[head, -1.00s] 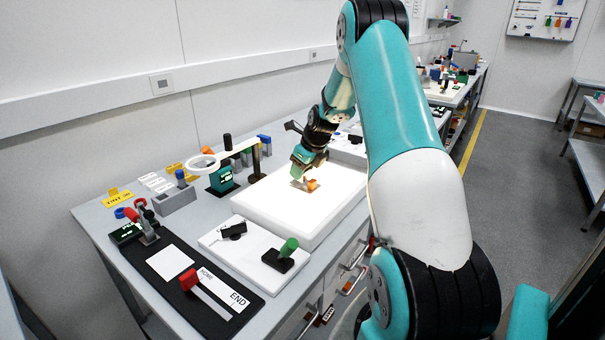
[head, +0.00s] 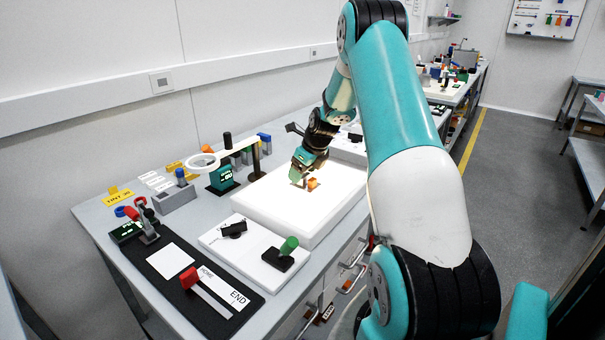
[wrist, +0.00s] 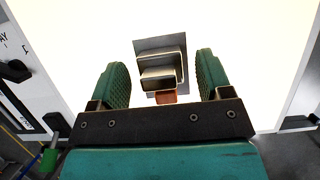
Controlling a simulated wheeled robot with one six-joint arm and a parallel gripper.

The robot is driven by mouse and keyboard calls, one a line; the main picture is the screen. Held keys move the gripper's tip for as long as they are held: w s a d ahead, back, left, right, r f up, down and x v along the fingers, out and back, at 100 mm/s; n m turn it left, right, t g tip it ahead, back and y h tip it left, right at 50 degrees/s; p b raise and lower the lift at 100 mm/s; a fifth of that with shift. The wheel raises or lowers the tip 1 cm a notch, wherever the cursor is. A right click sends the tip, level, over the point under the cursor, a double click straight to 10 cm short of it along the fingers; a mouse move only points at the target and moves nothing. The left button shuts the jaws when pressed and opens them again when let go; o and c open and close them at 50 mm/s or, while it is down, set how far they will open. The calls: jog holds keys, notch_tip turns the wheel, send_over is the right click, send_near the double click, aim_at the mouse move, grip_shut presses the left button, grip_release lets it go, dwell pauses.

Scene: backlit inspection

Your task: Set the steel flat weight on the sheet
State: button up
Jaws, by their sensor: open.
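My gripper (wrist: 161,65) is open, its two green ribbed fingers apart in the wrist view. Between and beyond the fingertips is the steel flat weight (wrist: 158,74), a grey stepped block. It appears to rest on a thin dark grey square sheet (wrist: 146,46), which shows around its far and left sides. A small orange-brown piece (wrist: 166,97) is at the weight's near side; whether it is attached is unclear. In the head view, my gripper (head: 300,178) is just above and left of the orange piece (head: 312,184). The weight is too small there to make out clearly.
A bright white light panel (head: 275,205) lies beneath. A ring magnifier (head: 203,162) and a green display unit (head: 222,179) stand at its left. The panel around the weight is clear.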

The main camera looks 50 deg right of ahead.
jog(key=v, duration=1.1)
jog(key=s+a+r+n+g+y, duration=0.1)
jog(key=a+r+n, duration=0.2)
jog(key=a+n, duration=0.85)
jog(key=a+r+n+y, duration=0.1)
jog(key=a+r+n, duration=0.2)
jog(key=a+n, duration=0.85)
jog(key=s+a+n+g+y, duration=0.1)
jog(key=s+a+n+g, duration=0.2)
jog(key=s+a+n, duration=1.6)
jog(key=s+a, duration=0.3)
jog(key=a, duration=0.1)
jog(key=shift+r+g+y+b, duration=0.25)
jog(key=shift+g+y+b, duration=0.05)
jog(key=shift+y+b, duration=0.1)
jog(key=shift+w, duration=0.1)
